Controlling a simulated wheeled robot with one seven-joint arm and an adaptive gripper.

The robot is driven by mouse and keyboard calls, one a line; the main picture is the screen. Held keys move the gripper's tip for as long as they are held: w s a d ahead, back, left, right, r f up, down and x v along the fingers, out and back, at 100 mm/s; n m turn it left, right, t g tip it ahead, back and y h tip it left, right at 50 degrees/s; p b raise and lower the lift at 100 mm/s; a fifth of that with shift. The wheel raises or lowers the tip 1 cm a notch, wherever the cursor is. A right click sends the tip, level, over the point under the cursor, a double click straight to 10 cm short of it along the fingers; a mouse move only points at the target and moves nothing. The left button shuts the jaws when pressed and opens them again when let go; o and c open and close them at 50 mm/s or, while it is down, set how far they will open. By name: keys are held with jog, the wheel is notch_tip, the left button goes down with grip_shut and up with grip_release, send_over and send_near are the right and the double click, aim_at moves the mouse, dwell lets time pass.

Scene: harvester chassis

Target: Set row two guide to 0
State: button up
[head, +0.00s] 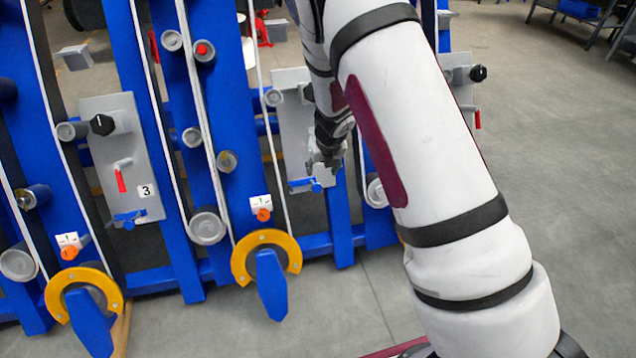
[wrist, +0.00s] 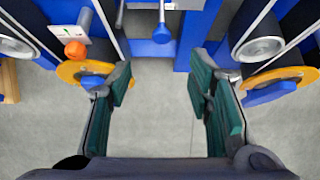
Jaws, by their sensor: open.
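My gripper (head: 324,165) hangs in front of a grey panel (head: 295,130), partly hidden behind my arm. In the wrist view my gripper (wrist: 163,95) is open, with bare floor between its green-padded fingers. A small blue fitting (head: 307,184) sits low on that panel; a blue knob on a light stem (wrist: 162,33) shows ahead of the fingers. No row number is readable on this panel. An orange knob on a white scale plate (head: 262,206) is left of the gripper, also in the wrist view (wrist: 75,48). I cannot tell which part is the row two guide.
Another grey panel marked 3 (head: 120,160) has a red lever and a blue fitting (head: 130,217). Blue frame posts, white belts and grey rollers stand around. Yellow rings with blue plates (head: 268,270) jut out low. Open concrete floor lies at right.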

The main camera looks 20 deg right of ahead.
aim_at(317, 186)
jog(key=b+x, duration=0.5)
jog(key=x, duration=0.9)
jog(key=shift+d+f+b, duration=0.1)
jog(key=shift+b, duration=0.2)
jog(key=shift+c, duration=0.3)
